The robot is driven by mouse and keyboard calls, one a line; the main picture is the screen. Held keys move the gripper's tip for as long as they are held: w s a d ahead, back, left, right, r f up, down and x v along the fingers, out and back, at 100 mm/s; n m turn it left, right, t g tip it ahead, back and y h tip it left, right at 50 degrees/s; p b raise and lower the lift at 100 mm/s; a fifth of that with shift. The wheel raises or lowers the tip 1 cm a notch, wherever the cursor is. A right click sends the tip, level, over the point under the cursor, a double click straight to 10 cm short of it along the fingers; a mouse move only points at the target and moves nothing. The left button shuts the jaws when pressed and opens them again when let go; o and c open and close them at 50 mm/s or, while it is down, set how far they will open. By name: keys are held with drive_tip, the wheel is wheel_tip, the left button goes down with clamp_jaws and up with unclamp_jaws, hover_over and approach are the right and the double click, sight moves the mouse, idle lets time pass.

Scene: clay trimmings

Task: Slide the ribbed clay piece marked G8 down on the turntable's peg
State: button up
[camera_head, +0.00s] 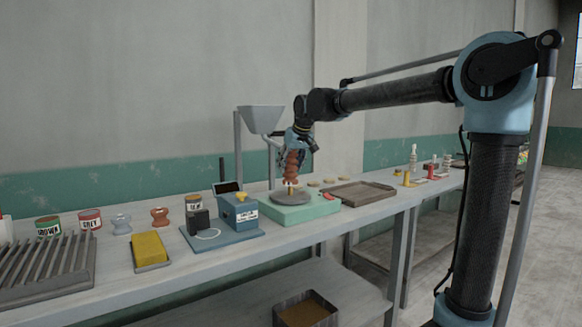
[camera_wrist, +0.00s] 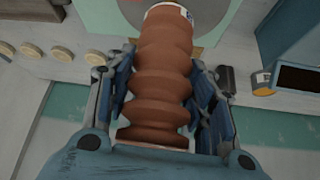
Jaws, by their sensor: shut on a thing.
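The ribbed clay piece (camera_head: 291,163) is reddish brown and roughly upright. My gripper (camera_head: 300,143) is shut on it, with a finger on each side in the wrist view (camera_wrist: 162,95). A pale label shows at the piece's far end there, too small to read. In the wrist view the piece hides the peg.
The turntable's mint green base (camera_head: 315,209) stands on the long bench. A blue scale-like box (camera_head: 238,212) is left of it, a wooden tray (camera_head: 358,194) right. A grey hopper (camera_head: 261,120) rises behind. Several small tan discs (camera_wrist: 61,54) lie nearby.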

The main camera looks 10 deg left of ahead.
sight(290, 174)
drive_tip(key=shift+f, duration=2.1)
idle(1.7)
drive_tip(key=o, duration=1.6)
drive_tip(key=v, duration=1.2)
drive_tip(key=s+d+f+m+h, duration=0.15)
drive_tip(key=d+f, duration=0.45)
drive_tip(key=d, duration=0.7)
drive_tip(key=s+d+f+m+h, duration=0.1)
drive_tip(key=s+d+f, duration=0.2)
drive_tip(key=d+f, duration=0.3)
drive_tip(key=s+d+f+m, duration=0.2)
drive_tip(key=s+d+f, duration=0.15)
drive_tip(key=d, duration=0.45)
drive_tip(key=s+d+f+m+g+h, duration=0.1)
drive_tip(key=s+d+f, duration=0.6)
drive_tip(key=s+f, duration=0.2)
drive_tip(key=s+d+f+m+g+h, duration=0.1)
drive_tip(key=s+d+f+m, duration=0.1)
drive_tip(key=s+d+f, duration=0.5)
wheel_tip(290, 174, down, 5)
drive_tip(key=s, duration=0.2)
drive_tip(key=shift+s+f+g, duration=0.2)
drive_tip(key=shift+s+g, duration=0.1)
drive_tip(key=shift+g, duration=0.1)
